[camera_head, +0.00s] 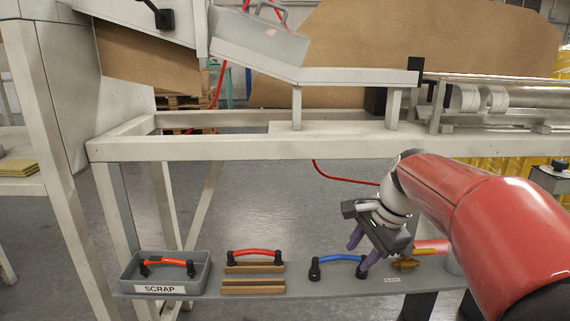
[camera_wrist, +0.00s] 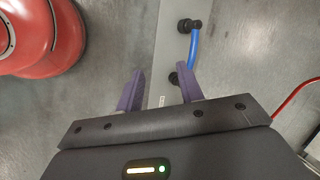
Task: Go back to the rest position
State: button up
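My gripper (camera_head: 366,246) hangs at the end of my red and white arm, on the right side of the head view. Its two purple fingers are spread apart with nothing between them. It is above the right part of the grey shelf, close to the blue handle (camera_head: 342,258) in the picture. In the wrist view the fingers (camera_wrist: 160,88) are also apart and empty. The blue handle (camera_wrist: 194,48) with black ends lies on the shelf (camera_wrist: 166,55) ahead, to the right of the gap between the fingers.
On the shelf (camera_head: 300,284) are a grey SCRAP bin (camera_head: 135,275) holding an orange-red handle (camera_head: 166,262), a red handle (camera_head: 256,252) by wooden blocks (camera_head: 253,281), and a brass piece (camera_head: 405,263). A white machine frame (camera_head: 270,149) stands behind. A red cable (camera_head: 340,179) hangs below it.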

jog(key=s+a+f+n+t+h, duration=0.1)
jog(key=s+f+n, duration=0.1)
jog(key=s+n, duration=0.4)
jog(key=s+a+f+n+t+h, duration=0.1)
jog(key=s+n, duration=0.6)
jog(key=s, duration=0.7)
jog(key=shift+f+t+h+p, duration=0.3)
jog(key=shift+f+t+h, duration=0.1)
jog(key=shift+f+h, duration=0.2)
jog(key=shift+r, duration=0.1)
